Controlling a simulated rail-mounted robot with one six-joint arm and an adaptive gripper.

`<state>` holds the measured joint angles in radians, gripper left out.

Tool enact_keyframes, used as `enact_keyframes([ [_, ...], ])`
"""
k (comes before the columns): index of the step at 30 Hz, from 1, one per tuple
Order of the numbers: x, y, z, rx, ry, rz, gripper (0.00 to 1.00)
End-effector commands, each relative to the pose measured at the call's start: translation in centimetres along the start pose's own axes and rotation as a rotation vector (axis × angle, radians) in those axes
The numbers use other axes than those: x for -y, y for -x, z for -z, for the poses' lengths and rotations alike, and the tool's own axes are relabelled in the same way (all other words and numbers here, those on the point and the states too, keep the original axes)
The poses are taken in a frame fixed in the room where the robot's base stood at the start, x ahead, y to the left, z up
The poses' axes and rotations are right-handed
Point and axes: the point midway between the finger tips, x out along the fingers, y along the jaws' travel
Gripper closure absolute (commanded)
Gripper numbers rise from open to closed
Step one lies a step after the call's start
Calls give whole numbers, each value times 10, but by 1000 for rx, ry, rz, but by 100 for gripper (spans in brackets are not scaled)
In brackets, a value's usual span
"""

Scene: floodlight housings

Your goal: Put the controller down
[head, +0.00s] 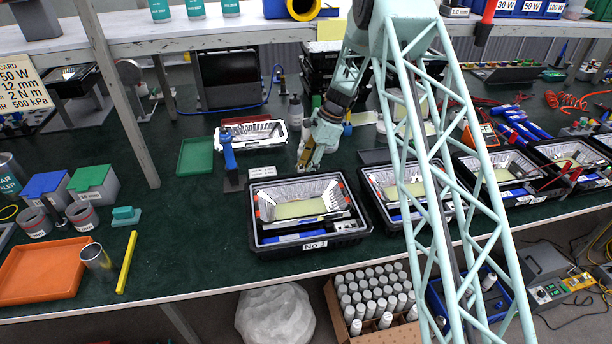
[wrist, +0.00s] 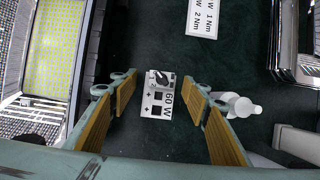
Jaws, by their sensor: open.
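The controller (wrist: 158,95) is a small white block with a dark knob, dark terminals and "60 W" print. In the wrist view it lies on the dark green table top between my gripper's fingers, with gaps visible on both sides. My gripper (wrist: 160,88) is open around it, its orange-brown finger pads apart. In the head view my gripper (head: 304,163) points down just behind the floodlight housing marked No 1 (head: 308,244). The controller cannot be made out in the head view. The housing's edge also shows at the left of the wrist view (wrist: 93,40).
A white printed card (wrist: 203,18) lies near the controller. More housings (head: 405,188) line the right. Bare table shows around the controller.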

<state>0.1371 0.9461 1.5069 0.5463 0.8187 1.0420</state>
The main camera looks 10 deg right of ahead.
Motion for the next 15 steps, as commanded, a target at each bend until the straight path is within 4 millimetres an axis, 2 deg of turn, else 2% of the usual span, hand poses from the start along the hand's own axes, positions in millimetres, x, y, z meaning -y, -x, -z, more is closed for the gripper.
enact_keyframes([
  [13, 0, 0, 0, 0, 0, 0, 57],
  [15, 0, 0, 0, 0, 0, 0, 63],
])
